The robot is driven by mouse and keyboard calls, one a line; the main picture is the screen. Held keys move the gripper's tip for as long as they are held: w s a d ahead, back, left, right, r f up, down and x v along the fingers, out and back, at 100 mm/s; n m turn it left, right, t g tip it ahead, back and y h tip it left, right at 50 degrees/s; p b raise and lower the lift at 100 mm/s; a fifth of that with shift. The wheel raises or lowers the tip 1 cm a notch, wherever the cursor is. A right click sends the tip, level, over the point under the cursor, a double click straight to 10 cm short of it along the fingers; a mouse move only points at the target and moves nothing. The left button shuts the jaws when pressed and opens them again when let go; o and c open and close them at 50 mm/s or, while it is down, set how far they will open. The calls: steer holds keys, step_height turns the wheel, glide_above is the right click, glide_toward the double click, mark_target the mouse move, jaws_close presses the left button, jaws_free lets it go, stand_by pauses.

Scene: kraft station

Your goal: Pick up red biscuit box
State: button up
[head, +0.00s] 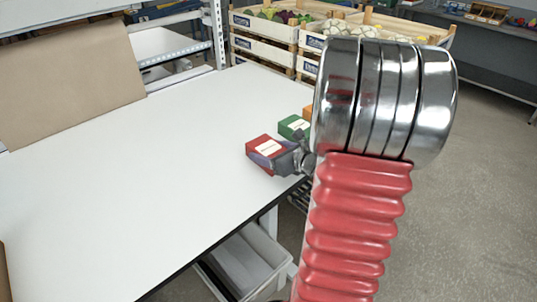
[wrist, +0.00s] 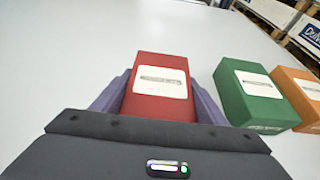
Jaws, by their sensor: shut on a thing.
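The red biscuit box (wrist: 160,105) with a white label sits between the two purple-grey fingers of my gripper (wrist: 160,100) in the wrist view. The fingers are shut on its sides. In the head view the red box (head: 264,145) is at or just over the white table (head: 150,165), near its right edge. My gripper (head: 275,158) reaches it from the right there. I cannot tell whether the box touches the table. Its lower part is partly hidden by the gripper.
A green box (wrist: 253,95) stands to the right of the red one, apart from it. An orange box (wrist: 300,92) is beside the green one. Vegetable crates (head: 265,45) stand behind the table. A brown board (head: 65,75) is at the back left. The table's left and middle are clear.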

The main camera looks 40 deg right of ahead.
mark_target(268, 148)
steer(key=shift+c, duration=0.6)
steer(key=shift+r, duration=5)
steer(key=shift+r, duration=0.1)
